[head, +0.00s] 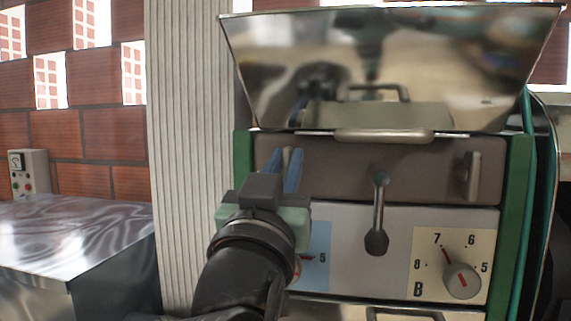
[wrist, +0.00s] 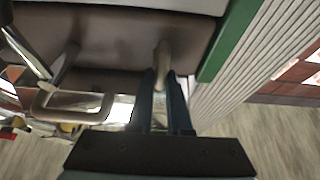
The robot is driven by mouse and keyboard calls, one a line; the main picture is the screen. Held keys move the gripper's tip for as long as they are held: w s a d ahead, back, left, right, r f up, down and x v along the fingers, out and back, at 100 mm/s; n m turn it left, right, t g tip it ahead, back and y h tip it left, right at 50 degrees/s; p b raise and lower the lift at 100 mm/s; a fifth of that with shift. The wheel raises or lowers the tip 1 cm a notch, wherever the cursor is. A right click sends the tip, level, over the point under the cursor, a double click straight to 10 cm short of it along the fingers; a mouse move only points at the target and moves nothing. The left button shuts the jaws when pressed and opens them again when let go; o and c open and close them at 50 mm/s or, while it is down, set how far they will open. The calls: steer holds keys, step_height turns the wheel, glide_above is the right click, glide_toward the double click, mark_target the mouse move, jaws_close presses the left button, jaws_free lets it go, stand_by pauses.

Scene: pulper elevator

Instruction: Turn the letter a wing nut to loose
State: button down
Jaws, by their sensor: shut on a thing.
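The left wing nut (head: 287,157) is a pale metal piece on the left end of the brown panel (head: 335,175), above the blue dial plate (head: 321,256). The plate's letter is hidden behind my arm. My gripper (head: 286,158) has its blue fingers on either side of this wing nut, shut on it. In the wrist view, the pale wing nut (wrist: 162,55) stands between the fingertips of my gripper (wrist: 161,76). A second wing nut (head: 474,176) is on the panel's right end, above the cream dial plate (head: 427,287) marked B.
A lever with a dark knob (head: 377,242) hangs mid-panel. The B dial (head: 462,281) is below right. A pale handle (head: 385,136) and shiny hopper (head: 390,60) are above. A metal table (head: 70,235) and ribbed column (head: 190,130) stand left.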

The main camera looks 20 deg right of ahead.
steer(key=shift+f+n, duration=0.15)
steer(key=shift+n, duration=0.25)
steer(key=n+y, duration=0.1)
steer(key=n, duration=0.2)
steer(key=n+t+y+p, duration=0.1)
steer(key=n+y, duration=0.1)
steer(key=n, duration=0.1)
steer(key=shift+w+y, duration=0.15)
steer(key=shift+y, duration=0.15)
steer(key=shift+w+a+f+n+g+y+p, duration=0.15)
steer(key=shift+n+g+y+p, duration=0.5)
steer(key=shift+n, duration=1.9)
steer(key=shift+s+a+f+n+g+y+p, duration=0.15)
steer(key=shift+n+y+p, duration=0.25)
steer(key=shift+n+y, duration=1.45)
steer(key=shift+w+f+n+g+y+p, duration=0.15)
steer(key=shift+n+g+p, duration=0.25)
steer(key=shift+n, duration=2.9)
steer(key=c, duration=0.9)
jaws_free()
steer(key=shift+o, duration=0.2)
